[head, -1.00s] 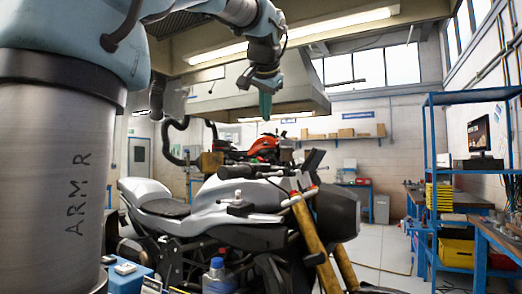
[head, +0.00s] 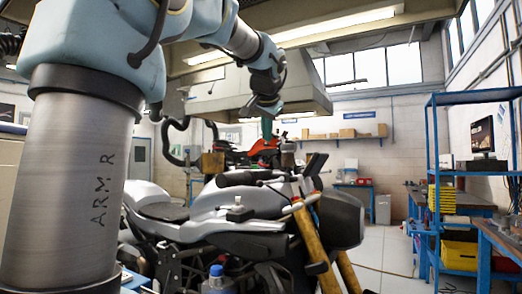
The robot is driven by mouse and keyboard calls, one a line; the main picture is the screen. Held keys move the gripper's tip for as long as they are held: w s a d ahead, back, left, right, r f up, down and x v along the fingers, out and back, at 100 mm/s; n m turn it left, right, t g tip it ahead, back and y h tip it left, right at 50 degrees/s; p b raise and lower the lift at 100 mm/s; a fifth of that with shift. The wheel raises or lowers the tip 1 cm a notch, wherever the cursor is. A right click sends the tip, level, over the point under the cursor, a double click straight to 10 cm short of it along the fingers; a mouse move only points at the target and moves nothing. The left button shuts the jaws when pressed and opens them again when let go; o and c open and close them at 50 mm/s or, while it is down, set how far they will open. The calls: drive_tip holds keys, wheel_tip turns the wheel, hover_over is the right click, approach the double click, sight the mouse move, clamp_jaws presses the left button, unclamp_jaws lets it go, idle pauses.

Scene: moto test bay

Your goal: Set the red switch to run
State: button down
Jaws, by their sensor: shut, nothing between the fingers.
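My gripper (head: 267,128) points down with its slim green fingers together and nothing between them. In the picture it is above the silver motorcycle's (head: 215,205) handlebar area (head: 283,180); an air gap shows, but the depth between them is hard to judge. The motorcycle stands with its gold fork legs (head: 311,240) at the right and its seat (head: 165,211) at the left. I cannot make out the red switch on the handlebar; it is too small or hidden at this distance.
A red motorcycle (head: 262,147) stands behind. A blue bottle (head: 217,281) is low in front. A blue shelf rack (head: 431,180) with yellow bins (head: 442,198) and a workbench (head: 497,237) are at the right. Open floor (head: 380,255) lies between the motorcycle and rack.

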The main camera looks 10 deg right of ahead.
sight(263, 164)
drive_tip(key=p+x, duration=0.1)
drive_tip(key=x, duration=0.2)
drive_tip(key=shift+w+f, duration=0.1)
drive_tip(key=shift+w, duration=0.15)
drive_tip(key=shift+w+a+f+p, duration=0.15)
drive_tip(key=shift+a+f+p, duration=0.1)
drive_tip(key=shift+f, duration=0.3)
drive_tip(key=shift+w+a+f+p, duration=0.2)
drive_tip(key=shift+a+f, duration=0.05)
drive_tip(key=shift+f, duration=0.25)
drive_tip(key=shift+w+a+f, duration=0.1)
drive_tip(key=shift+a+f, duration=0.05)
drive_tip(key=shift+f, duration=0.25)
drive_tip(key=shift+w+a+f, duration=0.1)
drive_tip(key=shift+w+f, duration=0.05)
drive_tip(key=shift+f, duration=0.25)
drive_tip(key=shift+d+f, duration=0.1)
drive_tip(key=shift+f, duration=0.05)
